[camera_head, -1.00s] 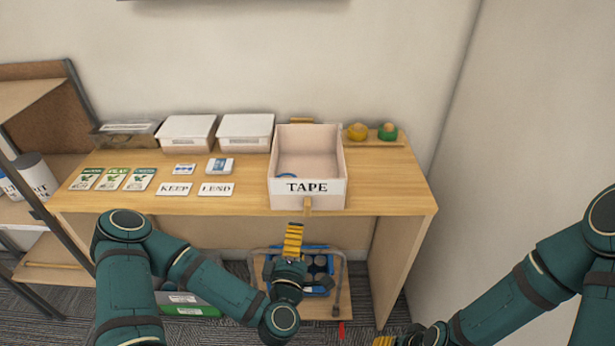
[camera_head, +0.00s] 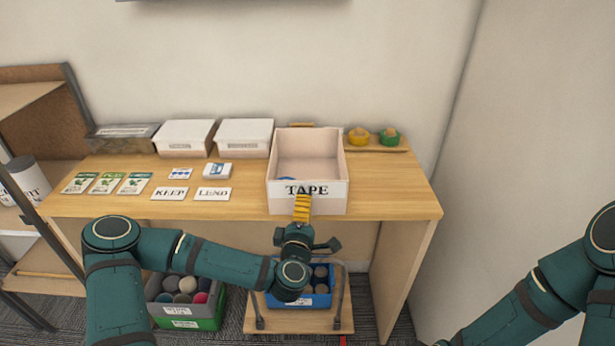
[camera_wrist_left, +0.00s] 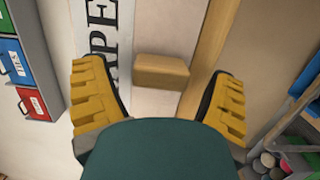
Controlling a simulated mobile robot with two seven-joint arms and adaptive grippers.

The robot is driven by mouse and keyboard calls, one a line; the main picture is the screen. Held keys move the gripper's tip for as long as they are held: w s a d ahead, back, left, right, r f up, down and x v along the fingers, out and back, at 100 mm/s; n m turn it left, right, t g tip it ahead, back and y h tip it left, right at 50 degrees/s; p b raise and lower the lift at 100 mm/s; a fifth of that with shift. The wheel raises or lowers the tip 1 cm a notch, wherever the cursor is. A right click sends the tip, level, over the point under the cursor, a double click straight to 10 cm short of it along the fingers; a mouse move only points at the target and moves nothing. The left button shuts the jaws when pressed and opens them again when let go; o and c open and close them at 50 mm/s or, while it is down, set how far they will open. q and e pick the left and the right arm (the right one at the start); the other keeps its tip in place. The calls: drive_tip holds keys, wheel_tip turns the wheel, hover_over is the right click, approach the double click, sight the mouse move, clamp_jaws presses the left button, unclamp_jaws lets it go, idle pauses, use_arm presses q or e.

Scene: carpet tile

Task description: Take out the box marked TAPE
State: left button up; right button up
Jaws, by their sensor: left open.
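The TAPE box (camera_head: 328,204) is an open-topped pale box with a black-lettered white label, standing at the front edge of the wooden table. A small blue item lies inside it, partly hidden by the front wall. My left gripper (camera_head: 302,208) is in front of the label, overlapping its lower edge in the head view. In the left wrist view, its yellow fingers (camera_wrist_left: 158,95) are open on either side of the box's wooden handle (camera_wrist_left: 161,71), which looks ungripped. The box label (camera_wrist_left: 105,45) shows sideways there. My right gripper is out of the head view; only its arm shows.
The table (camera_head: 110,208) also holds KEEP (camera_head: 170,194) and LEND (camera_head: 213,194) cards, seed packets and lidded white boxes (camera_head: 245,137). A tray (camera_head: 375,147) with yellow and green items stands right of the box. Below are a grey-green crate (camera_head: 187,311) and a blue crate on a trolley (camera_head: 300,320).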

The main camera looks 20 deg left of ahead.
use_arm(q)
drive_tip(key=shift+w, duration=0.35)
drive_tip(key=shift+c, duration=0.4)
drive_tip(key=c, duration=1.3)
drive_tip(key=shift+r, duration=0.1)
drive_tip(key=shift+c, duration=0.2)
drive_tip(key=shift+r, duration=0.1)
